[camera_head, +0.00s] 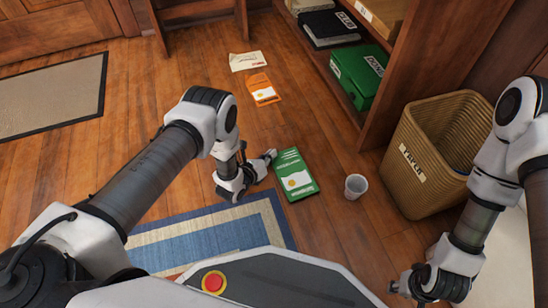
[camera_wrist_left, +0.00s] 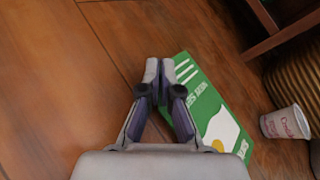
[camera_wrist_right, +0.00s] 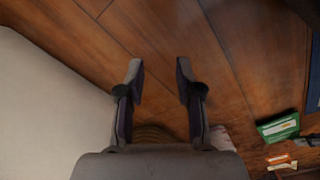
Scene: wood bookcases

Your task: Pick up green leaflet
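The green leaflet (camera_head: 295,174), with white lettering and a white and yellow picture, is on or just above the wood floor. It also shows in the left wrist view (camera_wrist_left: 212,112) and at the right of the right wrist view (camera_wrist_right: 278,127). My left gripper (camera_head: 270,155) is at the leaflet's left edge. In the left wrist view its fingertips (camera_wrist_left: 160,70) are almost together, one on each side of that edge, and appear shut on it. Whether the leaflet is clear of the floor cannot be told. My right gripper (camera_wrist_right: 157,72) is open and empty, away to the right.
A white cup (camera_head: 356,187) stands right of the leaflet, in front of a wicker basket (camera_head: 432,150). An orange leaflet (camera_head: 262,88) and a cream leaflet (camera_head: 247,61) lie farther back. A bookcase with a green box (camera_head: 358,75) is behind. A blue rug (camera_head: 210,238) is nearby.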

